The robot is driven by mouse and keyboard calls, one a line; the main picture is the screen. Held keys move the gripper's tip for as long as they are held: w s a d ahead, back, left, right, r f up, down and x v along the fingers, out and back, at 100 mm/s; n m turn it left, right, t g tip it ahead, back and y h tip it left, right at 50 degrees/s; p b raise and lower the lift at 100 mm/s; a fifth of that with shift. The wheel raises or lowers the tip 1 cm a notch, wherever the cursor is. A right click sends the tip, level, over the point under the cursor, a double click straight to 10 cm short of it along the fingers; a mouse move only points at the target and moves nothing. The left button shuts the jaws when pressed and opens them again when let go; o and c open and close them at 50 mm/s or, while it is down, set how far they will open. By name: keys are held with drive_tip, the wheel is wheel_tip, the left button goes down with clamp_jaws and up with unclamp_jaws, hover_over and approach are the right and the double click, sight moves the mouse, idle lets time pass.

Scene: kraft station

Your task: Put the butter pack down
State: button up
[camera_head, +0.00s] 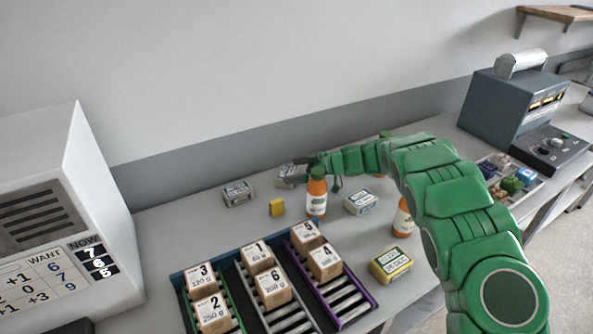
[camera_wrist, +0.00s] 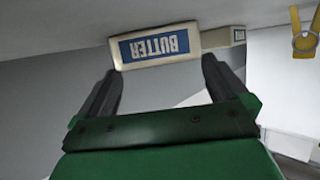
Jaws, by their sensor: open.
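The butter pack is a cream box with a blue BUTTER label. In the wrist view the butter pack (camera_wrist: 158,47) rests on the grey surface, its label upside down, just at the tips of my gripper (camera_wrist: 160,70). The two dark fingers are apart, one near each end of the pack, with a gap between them. In the head view my gripper (camera_head: 318,167) is low at the back of the table, behind an orange bottle (camera_head: 316,197). A pale pack (camera_head: 287,175) beside it is probably the butter, partly hidden; its label is too small to read.
A rack (camera_head: 233,256) of numbered boxes is in front. A white display unit (camera_head: 62,215) stands left. Table is clear at the back left.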

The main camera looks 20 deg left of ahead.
drive_tip(key=shift+s, duration=0.1)
drive_tip(key=v, duration=1.2)
drive_tip(key=shift+r, duration=0.4)
drive_tip(key=shift+c, duration=0.6)
idle(0.4)
